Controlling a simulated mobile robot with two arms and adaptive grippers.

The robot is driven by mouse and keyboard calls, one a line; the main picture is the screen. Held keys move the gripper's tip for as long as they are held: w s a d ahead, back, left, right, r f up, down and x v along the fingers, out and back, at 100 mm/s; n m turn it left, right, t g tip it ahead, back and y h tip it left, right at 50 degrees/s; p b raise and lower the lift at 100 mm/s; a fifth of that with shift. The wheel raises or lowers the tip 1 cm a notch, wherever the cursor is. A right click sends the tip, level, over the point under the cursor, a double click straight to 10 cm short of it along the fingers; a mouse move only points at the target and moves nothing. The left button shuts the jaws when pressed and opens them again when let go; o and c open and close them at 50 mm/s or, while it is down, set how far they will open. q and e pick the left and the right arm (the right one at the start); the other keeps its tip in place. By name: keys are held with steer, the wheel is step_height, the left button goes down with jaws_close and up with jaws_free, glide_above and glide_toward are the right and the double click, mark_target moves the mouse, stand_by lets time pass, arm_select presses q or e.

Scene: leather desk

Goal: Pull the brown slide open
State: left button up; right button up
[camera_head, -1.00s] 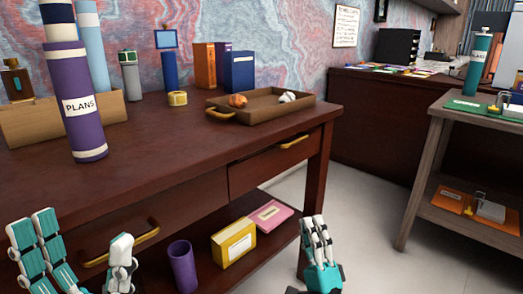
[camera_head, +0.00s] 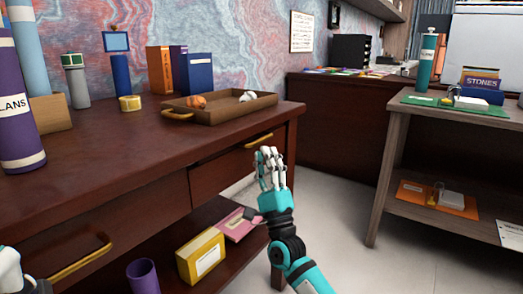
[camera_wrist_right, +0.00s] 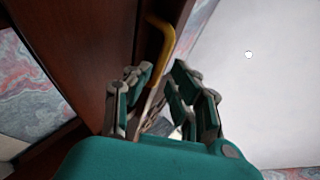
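The brown desk has two drawers with yellow handles. The right drawer front (camera_head: 215,172) looks flush with the desk, and its handle (camera_head: 258,141) is near the desk's right corner. My right gripper (camera_head: 269,158) points up just below and in front of that handle. In the right wrist view, the handle (camera_wrist_right: 161,42) lies beyond the spread fingertips (camera_wrist_right: 158,76), apart from them; the gripper is open and empty. The left drawer's handle (camera_head: 80,262) is at lower left. Only a bit of my left gripper (camera_head: 10,270) shows at the lower left edge.
A tray (camera_head: 228,113) with small items stands on the desk above the right drawer. Floor right of the desk is clear up to a side table (camera_head: 392,150).

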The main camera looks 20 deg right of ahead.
steer(key=shift+b+x, duration=0.3)
steer(key=shift+x, duration=1.6)
jaws_close()
